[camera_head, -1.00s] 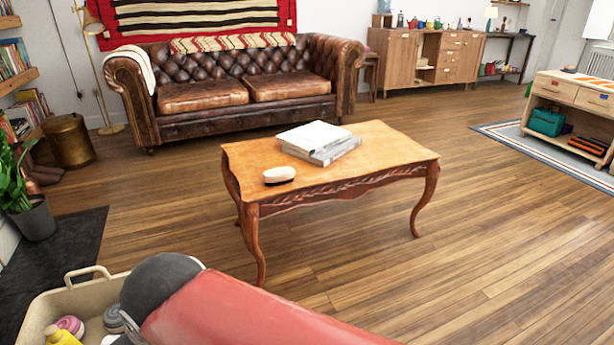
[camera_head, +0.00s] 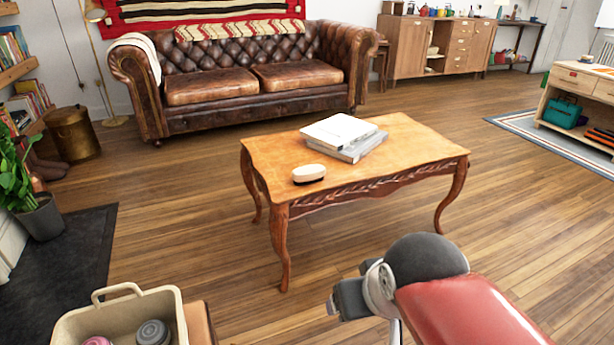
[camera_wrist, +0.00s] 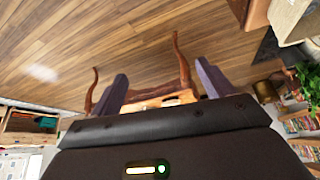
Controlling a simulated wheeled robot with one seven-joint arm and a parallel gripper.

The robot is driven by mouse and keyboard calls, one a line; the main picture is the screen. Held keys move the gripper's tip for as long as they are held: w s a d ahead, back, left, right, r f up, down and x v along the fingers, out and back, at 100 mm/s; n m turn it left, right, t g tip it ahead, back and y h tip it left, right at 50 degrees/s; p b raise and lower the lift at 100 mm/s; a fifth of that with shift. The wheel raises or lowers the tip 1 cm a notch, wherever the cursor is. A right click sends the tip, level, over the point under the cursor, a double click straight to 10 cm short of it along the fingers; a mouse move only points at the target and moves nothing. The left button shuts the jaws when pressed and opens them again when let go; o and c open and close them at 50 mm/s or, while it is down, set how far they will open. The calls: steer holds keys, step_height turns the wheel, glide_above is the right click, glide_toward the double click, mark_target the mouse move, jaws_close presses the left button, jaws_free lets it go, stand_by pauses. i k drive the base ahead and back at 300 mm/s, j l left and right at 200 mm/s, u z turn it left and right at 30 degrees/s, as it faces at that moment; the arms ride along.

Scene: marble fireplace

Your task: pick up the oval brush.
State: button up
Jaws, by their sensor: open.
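The oval brush (camera_head: 309,173), cream with a dark band near its base, lies on the near left part of the wooden coffee table (camera_head: 272,160). My gripper (camera_wrist: 162,84) is open and empty, with its two dark fingers apart in the wrist view. In the head view my gripper (camera_head: 346,300) is lower right of the brush, in front of the table and well apart from it. The wrist view shows table legs and a strip of tabletop (camera_wrist: 160,99) between the fingers; I cannot make out the brush there.
Books (camera_head: 342,138) lie stacked on the table behind the brush. A beige bin (camera_head: 170,300) with round items stands at the lower left. A leather sofa (camera_head: 240,75) is behind the table. Wooden floor (camera_head: 500,200) is clear to the right.

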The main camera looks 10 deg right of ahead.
mark_target(312, 174)
steer(key=u, duration=3.8)
steer(key=z, duration=3.85)
steer(key=i+l+u, duration=0.1)
steer(key=i+l, duration=0.2)
steer(key=i, duration=0.15)
steer(key=i+l+u, duration=0.15)
steer(key=i+l, duration=0.15)
steer(key=i, duration=0.1)
